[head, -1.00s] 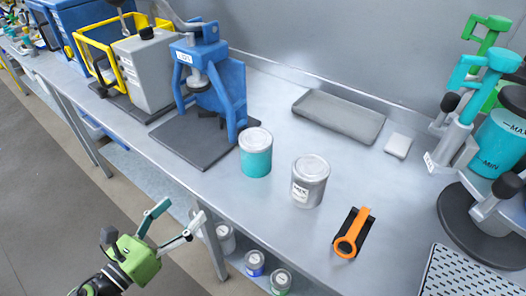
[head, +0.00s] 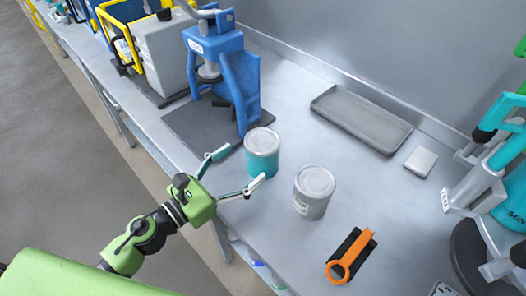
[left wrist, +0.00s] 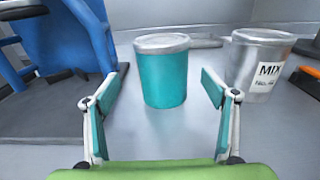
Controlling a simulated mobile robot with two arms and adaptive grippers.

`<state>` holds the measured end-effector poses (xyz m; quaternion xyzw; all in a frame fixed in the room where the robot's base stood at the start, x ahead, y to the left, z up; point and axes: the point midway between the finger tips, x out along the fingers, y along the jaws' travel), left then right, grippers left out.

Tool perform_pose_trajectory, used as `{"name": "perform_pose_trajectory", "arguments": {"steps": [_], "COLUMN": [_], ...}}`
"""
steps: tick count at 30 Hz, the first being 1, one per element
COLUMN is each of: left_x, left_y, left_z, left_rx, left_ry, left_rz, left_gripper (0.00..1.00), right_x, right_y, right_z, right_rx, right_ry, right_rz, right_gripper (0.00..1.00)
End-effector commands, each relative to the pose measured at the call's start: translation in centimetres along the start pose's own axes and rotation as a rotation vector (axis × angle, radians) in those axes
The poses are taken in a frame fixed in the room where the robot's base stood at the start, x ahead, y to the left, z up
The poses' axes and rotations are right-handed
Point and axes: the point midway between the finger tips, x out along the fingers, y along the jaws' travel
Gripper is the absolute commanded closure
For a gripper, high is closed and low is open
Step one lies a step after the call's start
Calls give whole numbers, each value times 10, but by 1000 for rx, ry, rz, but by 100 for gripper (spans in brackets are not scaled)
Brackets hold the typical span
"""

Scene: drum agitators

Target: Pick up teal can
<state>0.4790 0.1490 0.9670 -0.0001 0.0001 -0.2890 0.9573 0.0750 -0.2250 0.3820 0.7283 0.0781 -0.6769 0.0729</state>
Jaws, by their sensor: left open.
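The teal can (head: 262,155) stands upright on the metal bench, with a grey lid. In the left wrist view the teal can (left wrist: 163,78) stands ahead of my gripper, centred between the fingers. My left gripper (head: 240,170) is open, with its fingers pointing at the can from the bench's front side. In the left wrist view the open fingers (left wrist: 163,112) have nothing between their tips, and the can is just beyond them. My right gripper is not in view.
A grey MIX can (head: 313,192) stands to the right of the teal can. A blue press (head: 220,75) on a dark base is close on the left. An orange tool (head: 350,257), a grey tray (head: 361,120) and a white block (head: 420,161) lie farther right.

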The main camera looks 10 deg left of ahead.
Motion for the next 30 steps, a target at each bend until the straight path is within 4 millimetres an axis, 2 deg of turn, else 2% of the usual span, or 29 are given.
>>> {"name": "perform_pose_trajectory", "arguments": {"steps": [3,9,16,21,29,30], "left_x": [13,22,52,69,72,72], "left_y": [1,0,-4,-4,-4,-4], "left_z": [3,2,9,5,2,2], "left_rx": [-1,0,-1,0,0,0], "left_ry": [-1,0,-2,-1,1,1], "left_rz": [2,1,1,1,0,0], "left_gripper": [22,22,22,22,22,25], "right_x": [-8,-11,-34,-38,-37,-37], "right_y": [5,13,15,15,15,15], "right_z": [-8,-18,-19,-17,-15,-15], "right_rx": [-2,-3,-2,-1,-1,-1], "right_ry": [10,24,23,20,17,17], "right_rz": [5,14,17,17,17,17], "right_gripper": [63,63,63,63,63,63]}}
